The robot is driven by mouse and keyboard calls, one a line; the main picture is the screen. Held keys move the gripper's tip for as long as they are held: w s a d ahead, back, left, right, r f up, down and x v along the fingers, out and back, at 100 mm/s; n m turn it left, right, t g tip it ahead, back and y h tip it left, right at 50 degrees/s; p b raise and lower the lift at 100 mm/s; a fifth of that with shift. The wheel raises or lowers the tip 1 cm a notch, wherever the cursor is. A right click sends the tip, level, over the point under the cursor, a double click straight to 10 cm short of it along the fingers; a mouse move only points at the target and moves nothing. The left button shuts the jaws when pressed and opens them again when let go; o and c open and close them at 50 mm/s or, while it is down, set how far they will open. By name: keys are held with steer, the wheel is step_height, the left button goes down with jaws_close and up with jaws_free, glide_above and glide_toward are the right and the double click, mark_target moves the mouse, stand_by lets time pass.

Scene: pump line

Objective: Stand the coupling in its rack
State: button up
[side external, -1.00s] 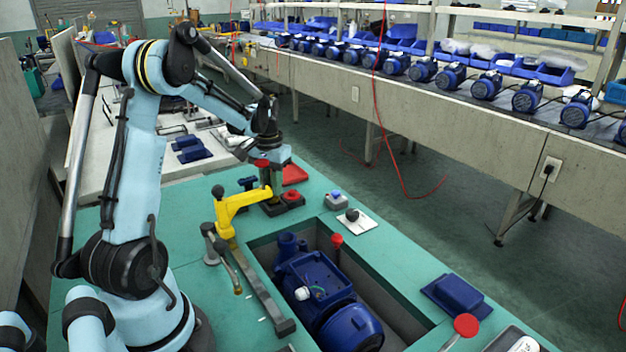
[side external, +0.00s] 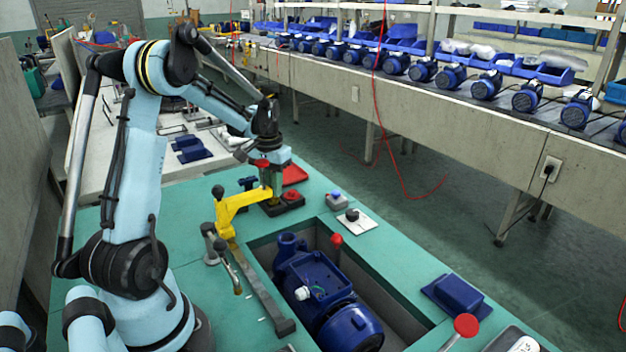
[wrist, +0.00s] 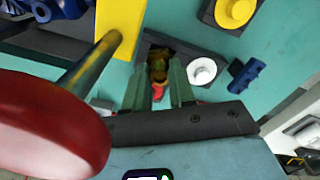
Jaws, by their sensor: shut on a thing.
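My gripper (wrist: 158,82) has two grey-green fingers, shut on a small brass-coloured coupling (wrist: 158,69) with a red part at its near end. The coupling is mostly hidden between the fingers. Beyond the fingertips is a dark block (wrist: 203,52), which looks like the rack; it also shows in the side view (side external: 270,209). My gripper (side external: 274,196) points down over the block's left part there. I cannot tell whether the coupling is touching the block or in its opening.
A yellow clamp (side external: 234,202) with a red knob (wrist: 45,125) stands close beside my gripper. A blue pump (side external: 318,285) lies in the bench recess to the front. Green bench top is clear at the left.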

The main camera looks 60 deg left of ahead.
steer(key=shift+f, duration=0.4)
stand_by(0.4)
steer(key=o, duration=1)
steer(key=shift+r, duration=0.15)
steer(key=shift+r, duration=2.85)
